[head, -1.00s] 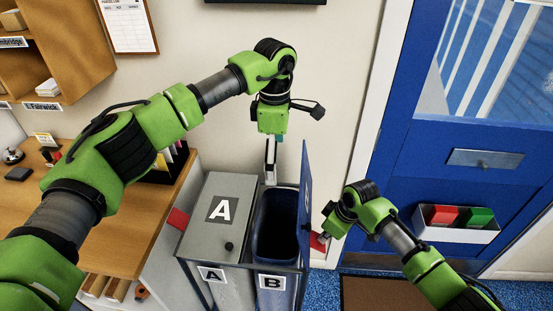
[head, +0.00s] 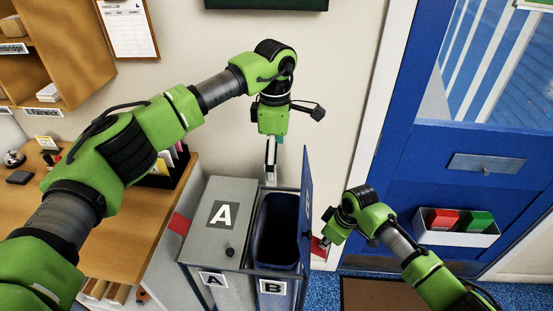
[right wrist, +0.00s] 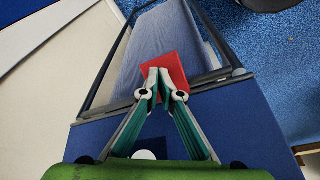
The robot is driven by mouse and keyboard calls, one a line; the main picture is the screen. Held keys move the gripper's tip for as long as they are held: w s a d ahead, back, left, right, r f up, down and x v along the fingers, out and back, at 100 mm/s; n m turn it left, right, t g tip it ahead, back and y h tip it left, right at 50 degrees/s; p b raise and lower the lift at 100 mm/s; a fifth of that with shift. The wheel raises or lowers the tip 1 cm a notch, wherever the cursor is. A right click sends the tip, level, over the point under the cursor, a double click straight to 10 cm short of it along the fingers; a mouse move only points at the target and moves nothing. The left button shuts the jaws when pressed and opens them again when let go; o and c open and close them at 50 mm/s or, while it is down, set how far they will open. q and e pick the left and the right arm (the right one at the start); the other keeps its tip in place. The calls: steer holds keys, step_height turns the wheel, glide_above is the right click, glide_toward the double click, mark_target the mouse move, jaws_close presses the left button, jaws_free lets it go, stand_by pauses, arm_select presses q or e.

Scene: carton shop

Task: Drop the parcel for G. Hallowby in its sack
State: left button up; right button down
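Two labelled bins stand by the counter: bin A (head: 205,254) with a shut grey lid, and bin B (head: 275,255), whose dark mouth is open and blue lid (head: 306,205) stands upright. My left gripper (head: 271,176) points down at the back of bin B's mouth; its fingers show edge-on, so I cannot tell whether they are apart. My right gripper (head: 325,241) is at the red tab on the blue lid's outer side. In the right wrist view its fingertips (right wrist: 160,72) meet on the red tab (right wrist: 172,66). No parcel or addressee label is plainly visible.
The wooden counter (head: 100,235) with a bell (head: 13,158) and folder rack is at left, below pigeonholes (head: 70,60). The blue door (head: 450,150) with a tray of red and green boxes (head: 456,230) is at right. A brown mat (head: 385,300) lies before it.

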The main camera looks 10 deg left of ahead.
steer(key=shift+s+a+r+p, duration=0.2)
steer(key=shift+a+r+p, duration=0.2)
steer(key=shift+a+r, duration=0.15)
steer(key=shift+r+p, duration=0.45)
steer(key=shift+r, duration=0.15)
steer(key=shift+w+d+r+p, duration=0.1)
steer(key=shift+d+r+p, duration=0.05)
steer(key=shift+r+p, duration=0.4)
steer(key=shift+w+d+r+p, duration=0.1)
steer(key=shift+d+r+p, duration=0.05)
steer(key=shift+r+p, duration=0.35)
steer(key=a+v, duration=0.1)
steer(key=v, duration=0.4)
steer(key=shift+w+r, duration=0.25)
steer(key=shift+r, duration=0.3)
steer(key=v, duration=1.2)
